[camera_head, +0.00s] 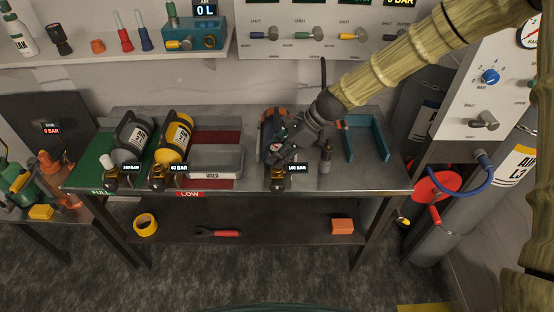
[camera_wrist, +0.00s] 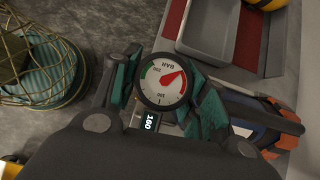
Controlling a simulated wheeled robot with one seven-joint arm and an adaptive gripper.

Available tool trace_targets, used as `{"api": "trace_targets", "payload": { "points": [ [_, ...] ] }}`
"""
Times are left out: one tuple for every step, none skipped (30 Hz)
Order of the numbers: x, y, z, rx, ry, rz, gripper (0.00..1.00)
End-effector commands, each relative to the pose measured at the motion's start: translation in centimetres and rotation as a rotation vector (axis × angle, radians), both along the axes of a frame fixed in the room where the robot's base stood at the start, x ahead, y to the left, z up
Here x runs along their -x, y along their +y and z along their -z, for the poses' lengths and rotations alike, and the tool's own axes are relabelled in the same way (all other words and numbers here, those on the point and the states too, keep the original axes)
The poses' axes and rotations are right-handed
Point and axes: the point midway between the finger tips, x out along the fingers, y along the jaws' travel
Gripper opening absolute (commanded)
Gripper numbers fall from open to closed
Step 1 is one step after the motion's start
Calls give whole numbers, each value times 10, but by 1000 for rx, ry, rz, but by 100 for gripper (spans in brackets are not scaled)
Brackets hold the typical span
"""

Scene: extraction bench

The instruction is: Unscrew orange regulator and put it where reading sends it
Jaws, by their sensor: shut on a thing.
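My gripper (camera_head: 277,160) is at the front end of an orange and dark cylinder (camera_head: 266,122) lying on the bench. In the wrist view, its teal fingers (camera_wrist: 168,88) are shut around a regulator with a round gauge (camera_wrist: 163,72).
A green FULL area (camera_head: 88,178) is at the bench's left, beside a black cylinder (camera_head: 133,135) and a yellow cylinder (camera_head: 176,137). A red LOW label (camera_head: 190,194) marks the front edge. A grey USED tray (camera_head: 216,160) lies left of my gripper; a blue holder (camera_head: 378,140) stands right.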

Motion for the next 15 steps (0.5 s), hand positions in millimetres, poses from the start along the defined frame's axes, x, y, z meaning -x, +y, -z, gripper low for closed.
{"api": "trace_targets", "payload": {
  "points": [
    [0,0,-3,0,0,0,5],
    [0,0,-3,0,0,0,5],
    [0,0,-4,0,0,0,5],
    [0,0,-5,0,0,0,5],
    [0,0,-6,0,0,0,5],
    [0,0,-7,0,0,0,5],
    [0,0,-7,0,0,0,5],
    [0,0,-8,0,0,0,5],
    [0,0,-9,0,0,0,5],
    [0,0,-9,0,0,0,5],
    [0,0,-10,0,0,0,5],
    [0,0,-11,0,0,0,5],
    [0,0,-12,0,0,0,5],
    [0,0,-12,0,0,0,5],
    [0,0,-13,0,0,0,5]
  ]
}}
